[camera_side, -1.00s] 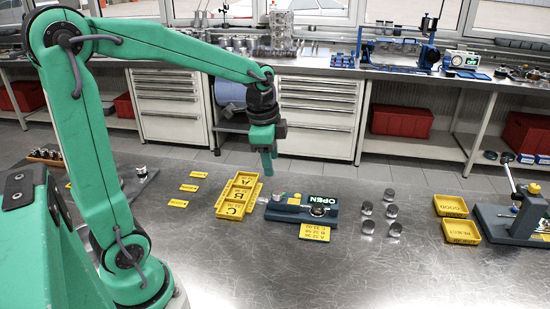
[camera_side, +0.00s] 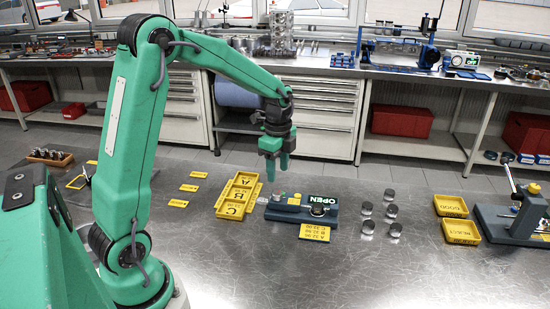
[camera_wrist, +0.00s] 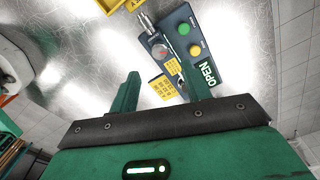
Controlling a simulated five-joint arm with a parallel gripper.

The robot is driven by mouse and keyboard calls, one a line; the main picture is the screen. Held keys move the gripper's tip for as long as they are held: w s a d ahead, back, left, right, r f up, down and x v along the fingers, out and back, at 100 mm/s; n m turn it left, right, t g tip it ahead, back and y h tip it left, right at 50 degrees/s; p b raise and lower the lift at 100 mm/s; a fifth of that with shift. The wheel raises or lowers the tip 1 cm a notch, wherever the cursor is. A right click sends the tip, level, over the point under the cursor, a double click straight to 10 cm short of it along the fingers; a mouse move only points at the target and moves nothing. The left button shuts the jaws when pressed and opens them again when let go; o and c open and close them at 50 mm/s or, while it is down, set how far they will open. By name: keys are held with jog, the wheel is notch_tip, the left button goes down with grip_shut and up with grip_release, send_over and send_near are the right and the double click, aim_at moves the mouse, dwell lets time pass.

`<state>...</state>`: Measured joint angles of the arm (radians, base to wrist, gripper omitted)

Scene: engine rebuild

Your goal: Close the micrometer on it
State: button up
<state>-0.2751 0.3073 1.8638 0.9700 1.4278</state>
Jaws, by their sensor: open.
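The micrometer (camera_side: 300,210) stands on a dark base on the bench, with a bright OPEN sign (camera_side: 318,198). It also shows in the wrist view (camera_wrist: 180,48), with a green button (camera_wrist: 183,28), a yellow button (camera_wrist: 195,51), a silver spindle (camera_wrist: 147,22) and a round grey face (camera_wrist: 160,51). I cannot tell whether a piece sits between its anvils. My gripper (camera_side: 277,168) is open and empty, pointing down above and behind the micrometer base. Its two fingers are apart in the wrist view (camera_wrist: 160,82), one overlapping the base near the OPEN sign.
Yellow trays A, B and C (camera_side: 238,194) stand left of the micrometer. A yellow lettered plate (camera_side: 315,233) lies in front. Several metal cylinders (camera_side: 389,195) stand to the right, then GOOD (camera_side: 451,206) and REJECT (camera_side: 461,232) trays.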

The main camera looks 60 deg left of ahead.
aim_at(278, 193)
jog(key=shift+f, duration=3.7)
jog(key=shift+c, duration=0.5)
jog(key=c, duration=0.9)
